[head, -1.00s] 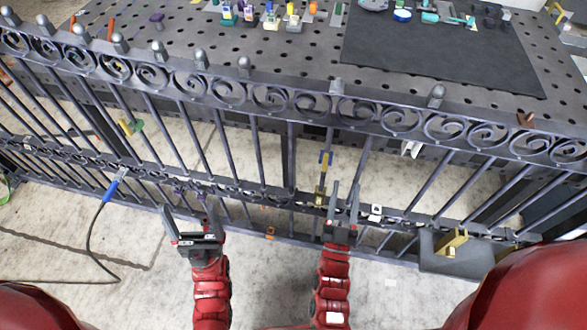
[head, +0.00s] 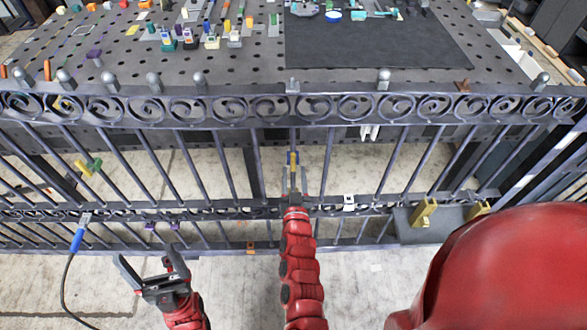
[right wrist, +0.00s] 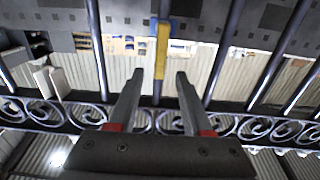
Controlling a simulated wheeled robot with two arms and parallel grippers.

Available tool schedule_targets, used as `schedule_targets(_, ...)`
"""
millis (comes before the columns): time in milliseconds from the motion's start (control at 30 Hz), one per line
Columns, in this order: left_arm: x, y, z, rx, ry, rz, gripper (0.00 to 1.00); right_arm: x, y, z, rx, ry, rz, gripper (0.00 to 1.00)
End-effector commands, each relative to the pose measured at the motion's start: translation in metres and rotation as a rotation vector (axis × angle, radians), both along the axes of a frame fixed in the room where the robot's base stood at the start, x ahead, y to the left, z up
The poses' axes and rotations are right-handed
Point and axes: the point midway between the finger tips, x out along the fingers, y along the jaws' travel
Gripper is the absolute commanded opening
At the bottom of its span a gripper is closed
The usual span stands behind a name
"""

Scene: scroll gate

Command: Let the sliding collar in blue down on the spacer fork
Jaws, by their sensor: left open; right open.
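A blue collar (right wrist: 174,24) sits on an upright bar of the gate in the right wrist view. A long yellow piece (right wrist: 161,52) stands just under it along the same bar. In the head view the yellow piece (head: 293,158) is small, its blue part hard to make out. I cannot tell whether the yellow piece is the spacer fork or part of the collar. My right gripper (head: 294,173) is open, its fingertips just below the yellow piece and either side of its line, apart from it in the right wrist view (right wrist: 159,75). My left gripper (head: 148,262) is open and empty at lower left.
The gate's upper scroll band (head: 330,108) runs across, with a lower band (head: 225,213) below. A grey tray with yellow blocks (head: 424,212) is at the right. A blue-handled cabled tool (head: 78,238) hangs at the left. A pegboard table (head: 130,65) with small parts lies behind.

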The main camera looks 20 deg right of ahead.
Motion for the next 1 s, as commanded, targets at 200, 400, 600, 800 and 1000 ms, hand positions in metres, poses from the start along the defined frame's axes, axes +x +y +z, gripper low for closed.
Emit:
schedule_targets(200,0.000,0.000,-0.012,0.000,0.000,0.000,0.87,0.029,-0.010,0.001,-0.001,-0.005,-0.003,0.50)
schedule_targets(400,0.000,0.000,-0.012,0.000,0.000,0.000,0.87,0.036,-0.011,0.002,-0.001,-0.004,-0.002,0.50)
schedule_targets(600,0.000,0.000,-0.012,0.000,0.000,0.000,0.87,0.036,-0.011,0.002,-0.001,-0.003,-0.001,0.48)
schedule_targets(800,0.000,0.000,-0.012,0.000,0.000,0.000,0.87,0.036,-0.011,0.002,-0.001,-0.003,-0.001,0.12)
schedule_targets(1000,0.000,0.000,-0.012,0.000,0.000,0.000,0.87,0.036,-0.011,0.001,-0.001,-0.003,-0.001,0.00)
